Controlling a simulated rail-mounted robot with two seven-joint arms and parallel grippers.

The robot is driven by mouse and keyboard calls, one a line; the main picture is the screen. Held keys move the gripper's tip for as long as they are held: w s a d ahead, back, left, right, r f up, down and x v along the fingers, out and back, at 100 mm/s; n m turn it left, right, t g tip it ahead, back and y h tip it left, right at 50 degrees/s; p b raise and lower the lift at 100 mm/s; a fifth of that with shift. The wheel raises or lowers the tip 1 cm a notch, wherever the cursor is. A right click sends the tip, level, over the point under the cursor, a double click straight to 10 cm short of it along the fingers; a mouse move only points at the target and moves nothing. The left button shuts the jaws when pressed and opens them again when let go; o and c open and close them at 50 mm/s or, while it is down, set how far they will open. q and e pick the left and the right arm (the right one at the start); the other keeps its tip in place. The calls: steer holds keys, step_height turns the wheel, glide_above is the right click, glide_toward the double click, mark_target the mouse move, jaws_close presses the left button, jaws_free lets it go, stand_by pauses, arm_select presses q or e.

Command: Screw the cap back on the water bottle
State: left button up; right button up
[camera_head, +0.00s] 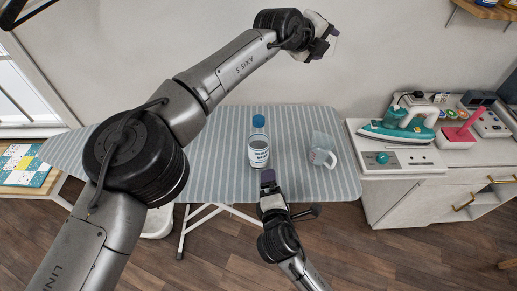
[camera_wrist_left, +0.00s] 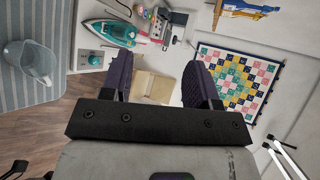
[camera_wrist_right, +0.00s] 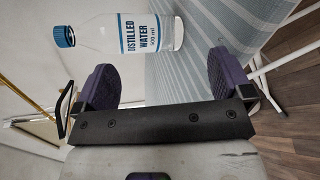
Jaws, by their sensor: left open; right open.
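The water bottle (camera_head: 258,151) stands upright on the striped ironing board (camera_head: 215,150). It is clear with a "distilled water" label. The blue cap (camera_head: 258,121) sits at the top of its neck; I cannot tell how tight it is. The right wrist view shows the bottle (camera_wrist_right: 135,34) sideways, with the cap (camera_wrist_right: 64,36) at left. My right gripper (camera_head: 268,176) is open and empty, just in front of the bottle's lower part, its fingers (camera_wrist_right: 165,80) apart. My left gripper (camera_head: 327,40) is open and empty, raised high near the wall, well away from the bottle.
A clear measuring jug (camera_head: 322,150) stands on the board right of the bottle. A teal iron (camera_head: 398,122) and a pink-topped item (camera_head: 460,132) are on the white cabinet (camera_head: 400,185) at right. My left arm spans above the board's left side.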

mark_target(258, 143)
steer(key=n, duration=0.2)
steer(key=n+t, duration=0.1)
steer(key=n, duration=0.1)
steer(key=w+a+n, duration=0.1)
steer(key=n, duration=0.1)
steer(key=shift+r+t+y, duration=0.3)
steer(key=shift+r, duration=0.1)
arm_select(q)
steer(key=s+a+f+n+g+y, duration=0.2)
steer(key=a+f+n+y, duration=0.1)
steer(key=a, duration=0.2)
steer(key=s+a+f+n+g+y, duration=0.2)
steer(key=a+f+n+g+y, duration=0.1)
steer(key=a+n, duration=0.1)
steer(key=s+a+f+n+g+y, duration=0.3)
steer(key=a+n+y, duration=0.1)
steer(key=a, duration=0.2)
steer(key=shift+f, duration=0.25)
steer(key=shift+s+a+n, duration=0.1)
steer(key=shift+n, duration=0.7)
arm_select(e)
steer(key=n, duration=0.3)
steer(key=a+r+n+y, duration=0.1)
steer(key=n, duration=0.2)
steer(key=n+t, duration=0.1)
steer(key=n, duration=0.2)
steer(key=shift+s+a+r+n+y, duration=0.1)
steer(key=shift+a+r+n+y, duration=0.05)
steer(key=shift+r+n+y, duration=0.25)
